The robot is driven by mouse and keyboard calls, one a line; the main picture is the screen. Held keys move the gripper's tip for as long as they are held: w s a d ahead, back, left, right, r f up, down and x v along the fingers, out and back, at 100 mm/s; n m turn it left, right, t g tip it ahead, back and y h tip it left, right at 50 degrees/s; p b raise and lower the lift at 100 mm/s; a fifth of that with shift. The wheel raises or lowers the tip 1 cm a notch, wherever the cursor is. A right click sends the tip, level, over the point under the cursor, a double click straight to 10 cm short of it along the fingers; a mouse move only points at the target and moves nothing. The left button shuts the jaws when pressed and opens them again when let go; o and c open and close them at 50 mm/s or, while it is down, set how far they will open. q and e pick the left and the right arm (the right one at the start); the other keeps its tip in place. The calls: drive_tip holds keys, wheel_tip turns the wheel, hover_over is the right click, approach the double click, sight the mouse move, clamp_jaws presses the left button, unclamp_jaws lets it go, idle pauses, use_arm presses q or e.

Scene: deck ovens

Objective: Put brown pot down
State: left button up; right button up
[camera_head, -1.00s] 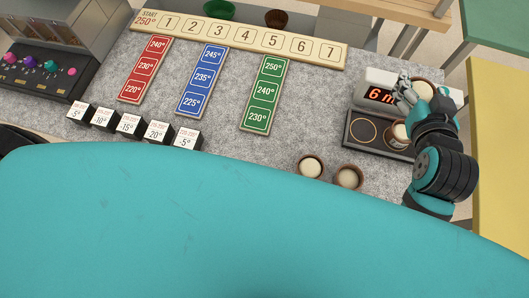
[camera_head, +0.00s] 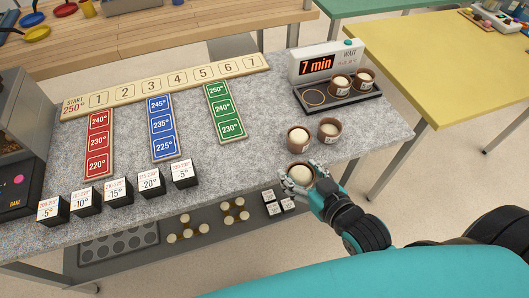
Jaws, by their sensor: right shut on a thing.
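My right gripper (camera_head: 312,180) is shut on a brown pot (camera_head: 291,181) with a pale filling. The pot is upright, at the front edge of the grey worktop; I cannot tell whether it touches the surface. Two more brown pots, a left one (camera_head: 297,142) and a right one (camera_head: 328,136), stand on the worktop just behind it. Another two, one on the left (camera_head: 340,89) and one on the right (camera_head: 363,84), stand on the black plate of the timer unit. My left gripper is not in view.
The timer (camera_head: 317,66) reads 7 min. The grey worktop (camera_head: 245,160) has bare room left of the pots. Red, blue and green temperature strips and several dice-like blocks (camera_head: 119,190) lie further left. A lower shelf (camera_head: 150,258) holds small pieces. A yellow table (camera_head: 440,65) stands right.

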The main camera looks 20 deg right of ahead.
drive_tip(key=w+a, duration=0.1)
drive_tip(key=w, duration=0.3)
drive_tip(key=w+a+p, duration=0.1)
drive_tip(key=w+a, duration=0.1)
drive_tip(key=w, duration=0.3)
drive_tip(key=w+a+p, duration=0.1)
drive_tip(key=w, duration=0.3)
drive_tip(key=shift+w+a+f, duration=0.15)
drive_tip(key=shift+w+f, duration=0.05)
drive_tip(key=shift+f, duration=0.2)
drive_tip(key=shift+w+f, duration=0.1)
drive_tip(key=shift+w, duration=0.1)
wheel_tip(320, 180, down, 3)
drive_tip(key=shift+r+p, duration=0.1)
drive_tip(key=shift+p, duration=0.2)
drive_tip(key=shift+f, duration=0.35)
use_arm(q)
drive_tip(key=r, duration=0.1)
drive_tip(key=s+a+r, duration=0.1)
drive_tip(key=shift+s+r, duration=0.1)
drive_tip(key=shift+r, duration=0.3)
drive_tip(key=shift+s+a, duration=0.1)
